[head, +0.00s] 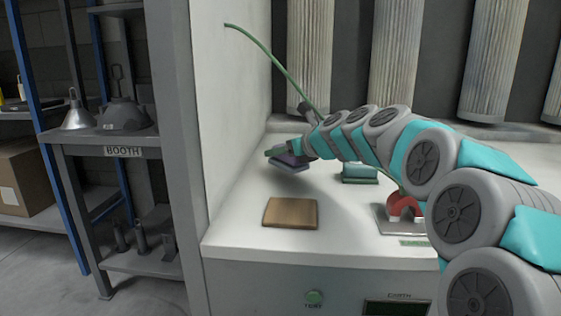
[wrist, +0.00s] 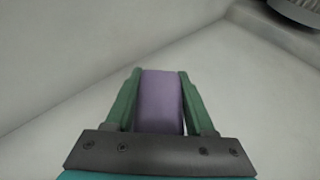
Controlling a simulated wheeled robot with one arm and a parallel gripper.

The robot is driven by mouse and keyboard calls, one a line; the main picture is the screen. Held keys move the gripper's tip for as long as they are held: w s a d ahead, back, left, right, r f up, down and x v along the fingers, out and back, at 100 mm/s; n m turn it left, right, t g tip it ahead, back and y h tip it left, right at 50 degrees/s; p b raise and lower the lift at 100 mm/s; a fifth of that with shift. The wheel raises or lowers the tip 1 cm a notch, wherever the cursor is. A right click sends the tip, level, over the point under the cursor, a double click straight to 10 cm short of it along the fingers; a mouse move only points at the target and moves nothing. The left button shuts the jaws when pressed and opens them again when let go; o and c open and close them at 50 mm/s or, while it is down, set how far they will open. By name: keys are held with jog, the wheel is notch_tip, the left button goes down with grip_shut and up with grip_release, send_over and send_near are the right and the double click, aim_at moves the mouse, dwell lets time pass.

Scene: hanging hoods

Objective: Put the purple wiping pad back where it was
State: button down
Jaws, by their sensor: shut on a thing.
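The purple wiping pad (wrist: 160,102) is between the two green fingers of my gripper (wrist: 158,85) in the wrist view, and the fingers are shut on it. In the head view the pad (head: 291,161) shows at the end of my arm, near the left wall of the white booth. My gripper (head: 278,156) is over the back left part of the white worktop (head: 340,230). Whether the pad touches the worktop is hard to tell.
A brown square board (head: 290,213) lies on the worktop in front of my gripper. A teal block (head: 360,174) and a red horseshoe-shaped piece (head: 403,207) on a plate stand to the right. A green hose (head: 262,47) hangs from the left wall.

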aim_at(280, 161)
notch_tip(280, 161, down, 3)
jog(key=shift+r, duration=0.1)
jog(key=shift+c, duration=1.2)
grip_release()
jog(key=shift+r, duration=0.1)
jog(key=v, duration=1.2)
